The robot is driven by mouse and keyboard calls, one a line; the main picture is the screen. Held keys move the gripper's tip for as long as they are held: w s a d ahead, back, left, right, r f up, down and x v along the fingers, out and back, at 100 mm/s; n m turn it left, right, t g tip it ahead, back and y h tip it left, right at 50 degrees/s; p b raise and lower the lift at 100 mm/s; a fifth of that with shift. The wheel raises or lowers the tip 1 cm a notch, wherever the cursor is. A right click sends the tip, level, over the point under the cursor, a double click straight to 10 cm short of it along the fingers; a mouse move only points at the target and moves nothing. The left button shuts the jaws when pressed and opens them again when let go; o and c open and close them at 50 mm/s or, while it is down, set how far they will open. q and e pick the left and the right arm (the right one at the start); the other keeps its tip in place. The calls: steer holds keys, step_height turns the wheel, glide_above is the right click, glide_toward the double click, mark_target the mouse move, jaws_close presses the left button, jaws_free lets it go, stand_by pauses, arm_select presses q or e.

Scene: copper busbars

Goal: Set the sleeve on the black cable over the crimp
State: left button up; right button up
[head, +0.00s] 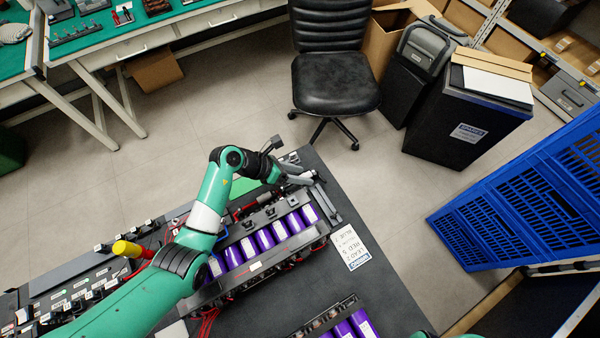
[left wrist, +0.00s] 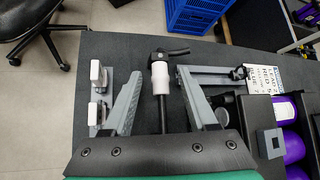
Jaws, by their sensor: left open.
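In the left wrist view a black cable (left wrist: 164,115) runs upright in the picture between my left gripper's fingers. A white sleeve (left wrist: 160,80) sits around it. The sleeve's upper end meets a dark bent end piece (left wrist: 177,52) that points right. I cannot tell how much of the crimp the sleeve covers. My left gripper (left wrist: 159,74) is open, one finger on each side of the sleeve, with gaps visible. In the head view my left gripper (head: 300,179) is over the far end of the dark table. The sleeve cannot be made out there. My right gripper is out of view.
A battery module (head: 262,240) with purple cells lies beside my left arm. A printed card (head: 350,247) lies on the dark table (head: 375,295). A yellow-handled tool (head: 127,249) is at left. A black chair (head: 336,83) and a blue crate (head: 525,205) stand beyond the table.

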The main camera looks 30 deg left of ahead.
arm_select(q)
steer(key=p+v, duration=0.5)
steer(key=v, duration=0.6)
steer(key=shift+r, duration=0.2)
steer(key=shift+s+a, duration=0.1)
steer(key=shift+a, duration=0.05)
